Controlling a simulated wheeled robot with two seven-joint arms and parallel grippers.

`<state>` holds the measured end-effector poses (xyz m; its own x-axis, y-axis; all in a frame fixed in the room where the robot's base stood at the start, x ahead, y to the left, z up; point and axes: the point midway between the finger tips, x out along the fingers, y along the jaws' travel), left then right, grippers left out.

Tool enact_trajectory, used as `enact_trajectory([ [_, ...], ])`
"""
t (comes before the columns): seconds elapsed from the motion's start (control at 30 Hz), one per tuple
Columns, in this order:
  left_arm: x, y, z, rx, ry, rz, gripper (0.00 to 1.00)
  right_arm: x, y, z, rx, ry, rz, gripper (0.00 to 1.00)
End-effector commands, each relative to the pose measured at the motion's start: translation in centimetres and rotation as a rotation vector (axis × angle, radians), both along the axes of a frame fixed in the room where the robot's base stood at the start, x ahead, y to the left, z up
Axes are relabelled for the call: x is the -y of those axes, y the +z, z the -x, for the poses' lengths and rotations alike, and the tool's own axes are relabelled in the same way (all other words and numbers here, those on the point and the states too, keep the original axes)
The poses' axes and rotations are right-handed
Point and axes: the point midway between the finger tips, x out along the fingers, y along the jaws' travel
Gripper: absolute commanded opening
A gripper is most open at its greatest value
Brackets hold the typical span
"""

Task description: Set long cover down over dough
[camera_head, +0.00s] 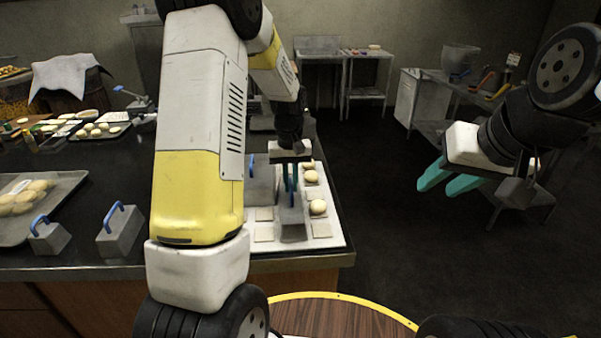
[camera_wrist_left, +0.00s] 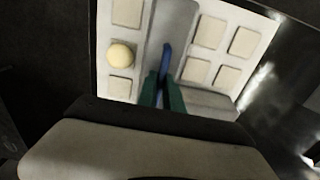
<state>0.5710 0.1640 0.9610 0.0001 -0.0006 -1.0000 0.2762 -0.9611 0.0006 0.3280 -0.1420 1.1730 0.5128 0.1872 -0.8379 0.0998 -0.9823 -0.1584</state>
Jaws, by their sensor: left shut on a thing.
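The long cover (camera_head: 292,224) is a narrow grey metal box with a blue handle (camera_wrist_left: 166,60). My left gripper (camera_head: 291,186) is shut on that handle, its green fingers pointing down at the cover. The cover is over the middle of a white board (camera_head: 334,238); I cannot tell whether it touches the board. Pale dough balls (camera_head: 318,207) sit on square pads in the right column. One dough ball (camera_wrist_left: 121,54) shows left of the cover in the left wrist view. What lies under the cover is hidden. My right gripper (camera_head: 438,188) is open and empty, away over the floor.
Another grey cover (camera_head: 261,183) stands beside the held one, partly behind my left arm. Two smaller blue-handled grey blocks (camera_head: 119,232) (camera_head: 48,237) stand on the dark counter at left, near a dough tray (camera_head: 66,182). Open floor lies right of the counter.

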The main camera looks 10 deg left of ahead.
Motion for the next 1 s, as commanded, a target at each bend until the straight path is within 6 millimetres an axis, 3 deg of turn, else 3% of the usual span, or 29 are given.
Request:
enact_trajectory([
  [0.3, 0.0, -0.5, 0.0, 0.000, 0.000, 0.000, 0.00, 0.0, 0.0, 0.0, 0.000, 0.000, 0.000, 0.36],
  [0.33, 0.0, -0.5, 0.0, 0.000, 0.000, 0.000, 0.14, 0.0, 0.0, 0.0, 0.000, 0.000, 0.000, 0.36],
  [0.43, 0.0, -0.5, 0.0, 0.000, 0.000, 0.000, 0.34, 0.0, 0.0, 0.0, 0.000, 0.000, 0.000, 0.36],
  [0.47, 0.0, -0.5, 0.0, 0.000, 0.000, 0.000, 0.36, 0.0, 0.0, 0.0, 0.000, 0.000, 0.000, 0.36],
  [0.77, 0.0, -0.4, 0.0, 0.000, 0.000, 0.000, 0.36, 0.0, 0.0, 0.0, 0.000, 0.000, 0.000, 0.36],
  [1.0, 0.0, 2.9, -0.1, 0.005, 0.000, 0.000, 0.36, 0.0, 0.0, 0.0, 0.000, 0.000, 0.000, 0.36],
])
